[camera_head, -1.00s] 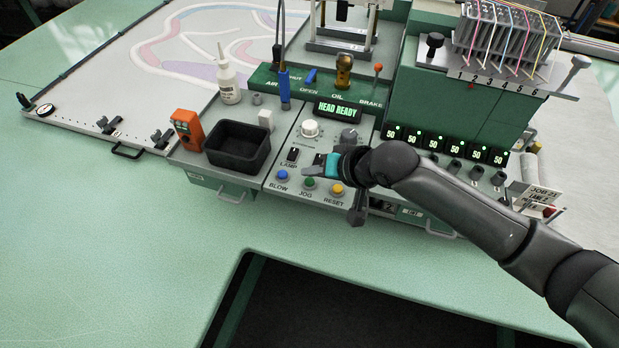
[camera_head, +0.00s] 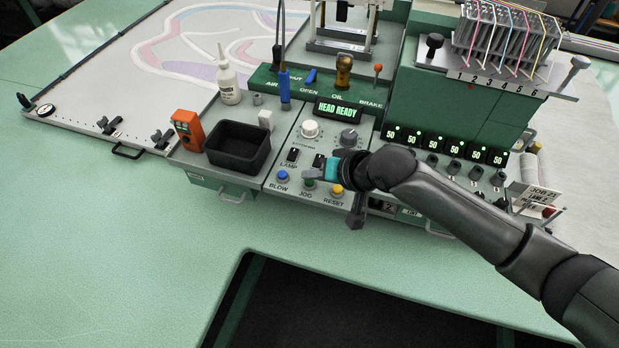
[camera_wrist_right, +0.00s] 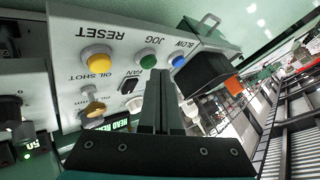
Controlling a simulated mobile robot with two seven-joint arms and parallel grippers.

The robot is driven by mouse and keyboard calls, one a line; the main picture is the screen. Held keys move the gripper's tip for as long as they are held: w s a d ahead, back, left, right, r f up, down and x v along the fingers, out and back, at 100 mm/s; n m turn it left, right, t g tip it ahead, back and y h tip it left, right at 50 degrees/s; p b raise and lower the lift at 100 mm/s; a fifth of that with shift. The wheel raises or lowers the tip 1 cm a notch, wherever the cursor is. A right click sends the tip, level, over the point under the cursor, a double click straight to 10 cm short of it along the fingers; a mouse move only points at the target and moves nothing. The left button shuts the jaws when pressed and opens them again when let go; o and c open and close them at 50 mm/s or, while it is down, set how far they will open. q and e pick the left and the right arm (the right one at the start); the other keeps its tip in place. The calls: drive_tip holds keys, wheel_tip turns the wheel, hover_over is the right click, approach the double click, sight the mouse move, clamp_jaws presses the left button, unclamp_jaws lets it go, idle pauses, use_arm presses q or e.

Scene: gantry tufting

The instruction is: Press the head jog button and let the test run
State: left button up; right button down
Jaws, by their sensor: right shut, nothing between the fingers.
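The green JOG button (camera_wrist_right: 148,61) is on the sloped grey control panel (camera_head: 272,184), between the blue BLOW button (camera_head: 283,176) and the yellow RESET button (camera_head: 337,191). My right gripper (camera_head: 308,175) is shut and empty, its fingertips right at the JOG button and partly hiding it in the head view. In the right wrist view the shut fingers (camera_wrist_right: 160,76) point at the panel just beside the green button. I cannot tell whether they touch it. The display (camera_head: 338,109) reads HEAD READY. My left gripper is out of view.
A black bin (camera_head: 237,146), an orange device (camera_head: 187,130) and a white bottle (camera_head: 228,80) stand left of the panel. The green table in front is clear.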

drive_tip(key=shift+f, duration=0.6)
idle(0.6)
drive_tip(key=shift+r, duration=0.1)
drive_tip(key=shift+r+p, duration=0.9)
drive_tip(key=shift+p, duration=0.2)
drive_tip(key=shift+r, duration=0.1)
drive_tip(key=shift+r+p, duration=0.25)
drive_tip(key=shift+p, duration=0.1)
wheel_tip(320, 180, up, 4)
drive_tip(key=p, duration=0.4)
drive_tip(key=shift+r, duration=0.15)
